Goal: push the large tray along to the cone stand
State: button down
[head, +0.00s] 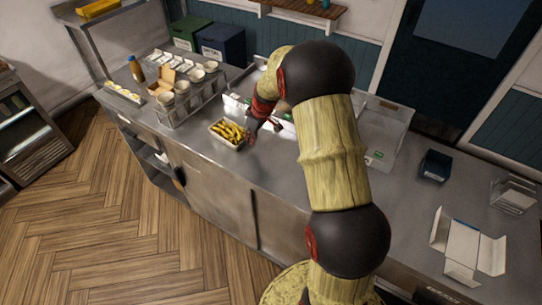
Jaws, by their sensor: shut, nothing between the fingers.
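The large tray (213,135), pale and filled with yellow fries, sits on the steel counter near its front edge. The cone stand (187,111), a wire-like rack holding several white cups, stands just left of and behind the tray, close to it. My gripper (250,139) is shut and empty, low over the counter at the tray's right end. I cannot tell whether it touches the tray. My arm hides part of the counter behind the gripper.
A brown bottle (136,69) and a small cardboard box (163,81) stand left of the stand. A clear bin (384,135), a dark blue box (435,166) and an open white carton (462,244) are on the right. The counter front (205,165) before the tray is bare.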

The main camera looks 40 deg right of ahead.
jog(key=shift+w+a, duration=0.4)
jog(key=shift+w, duration=0.6)
jog(key=shift+w+a, duration=0.45)
jog(key=shift+w, duration=0.6)
jog(key=shift+w+a, duration=0.4)
jog(key=shift+w, duration=0.7)
jog(key=shift+w+a+p, duration=0.1)
jog(key=shift+w+a, duration=0.25)
jog(key=shift+w, duration=0.4)
jog(key=shift+w+a+p, duration=0.1)
jog(key=shift+w+a, duration=0.2)
jog(key=shift+w, duration=0.45)
jog(key=shift+w+a+p, duration=0.1)
jog(key=shift+w+a, duration=0.25)
jog(key=shift+w, duration=0.4)
jog(key=shift+s+d+b, duration=0.4)
jog(key=shift+s, duration=0.6)
jog(key=shift+s+d+b, duration=0.35)
jog(key=shift+s+d, duration=0.1)
jog(key=shift+s, duration=0.6)
jog(key=shift+s+d+b, duration=0.4)
jog(key=shift+s, duration=0.6)
jog(key=shift+r, duration=0.1)
notch_tip(320, 180, up, 12)
jog(key=p, duration=0.5)
jog(key=shift+p, duration=0.4)
